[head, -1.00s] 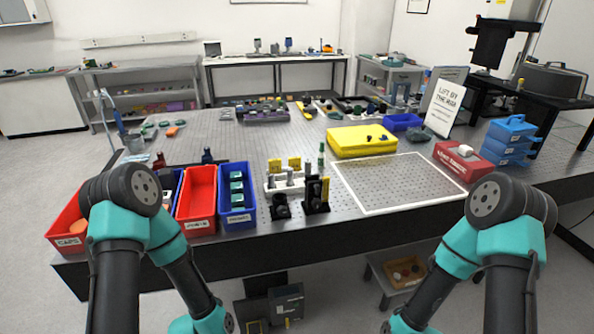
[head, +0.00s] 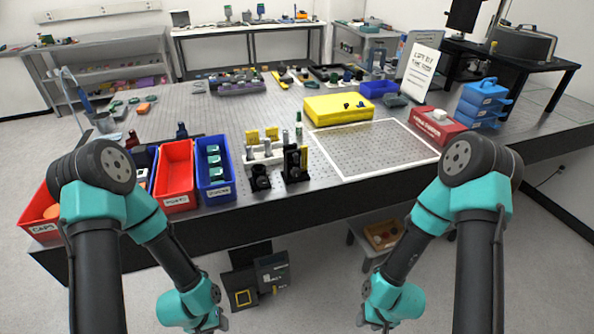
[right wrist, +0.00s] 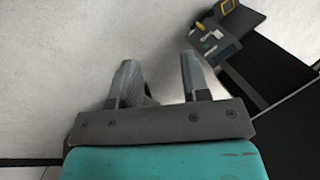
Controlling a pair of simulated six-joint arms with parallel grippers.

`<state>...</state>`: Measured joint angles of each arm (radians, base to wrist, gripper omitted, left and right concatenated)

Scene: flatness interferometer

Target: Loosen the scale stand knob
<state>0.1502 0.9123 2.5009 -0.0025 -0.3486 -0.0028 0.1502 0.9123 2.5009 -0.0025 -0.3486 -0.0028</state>
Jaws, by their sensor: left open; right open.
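My left gripper (head: 219,317) hangs low in front of the bench, partly hidden behind its teal wrist; it is open. My right gripper (head: 364,317) hangs low on the other side, and the right wrist view shows its two fingers (right wrist: 161,80) spread with nothing between them. Both are well apart from everything on the bench. Dark stands with yellow parts (head: 296,162) and small posts on a white holder (head: 263,152) stand near the bench's front edge. I cannot tell which thing is the scale stand, and no knob of it is clear.
Red bins (head: 176,172) and a blue bin (head: 214,175) stand at the front left. A white-outlined area (head: 372,147) on the bench is bare. A yellow case (head: 338,109), a red box (head: 437,125) and blue stacked trays (head: 482,106) stand behind and right. Dark equipment (head: 257,284) is below.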

